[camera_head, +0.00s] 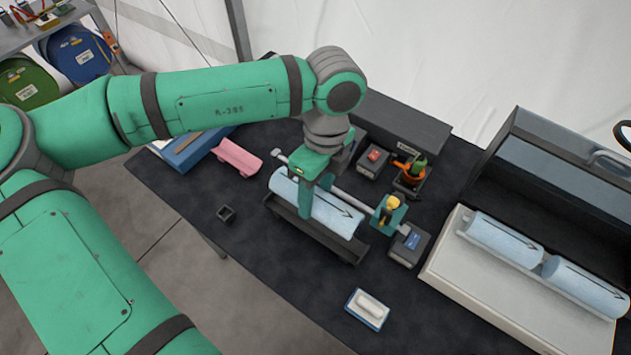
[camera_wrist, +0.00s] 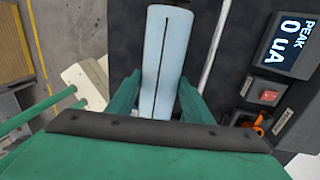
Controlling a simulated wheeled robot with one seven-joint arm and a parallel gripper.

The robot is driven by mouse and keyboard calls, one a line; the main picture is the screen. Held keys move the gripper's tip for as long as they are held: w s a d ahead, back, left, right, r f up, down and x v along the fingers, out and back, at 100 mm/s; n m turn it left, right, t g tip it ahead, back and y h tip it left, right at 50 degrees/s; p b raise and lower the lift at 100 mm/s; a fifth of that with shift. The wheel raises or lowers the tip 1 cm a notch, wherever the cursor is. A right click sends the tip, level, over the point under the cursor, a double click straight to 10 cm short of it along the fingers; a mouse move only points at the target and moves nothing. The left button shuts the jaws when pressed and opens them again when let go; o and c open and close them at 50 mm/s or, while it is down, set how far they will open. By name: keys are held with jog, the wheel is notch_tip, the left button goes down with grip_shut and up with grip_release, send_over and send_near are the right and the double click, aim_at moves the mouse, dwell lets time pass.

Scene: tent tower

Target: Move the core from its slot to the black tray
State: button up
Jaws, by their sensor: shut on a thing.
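The core, a pale blue cylinder (camera_head: 338,217) with a dark arrow line along it, lies lengthwise in or just above a long black tray (camera_head: 335,248). I cannot tell whether its underside touches the tray. My gripper (camera_head: 312,200) comes down from above and is shut on the core near its middle, hiding part of it. In the wrist view the core (camera_wrist: 168,45) runs away between the two green fingers (camera_wrist: 158,98), its dark line facing up.
A pale open case (camera_head: 460,272) at the right holds two more blue cylinders (camera_head: 505,238). A metal rail with a teal carriage (camera_head: 388,215) runs behind the tray.

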dwell(0.3)
jog(key=shift+a+f, duration=0.2)
jog(key=shift+f, duration=4)
jog(key=shift+f, duration=0.3)
jog(key=o, duration=1.6)
jog(key=shift+c, duration=0.2)
jog(key=r, duration=0.3)
jog(key=w+r, duration=0.1)
jog(key=r, duration=0.2)
jog(key=d+r, duration=0.1)
jog(key=r, duration=0.3)
jog(key=shift+w, duration=0.2)
jog(key=shift+r, duration=0.3)
jog(key=shift+s, duration=0.1)
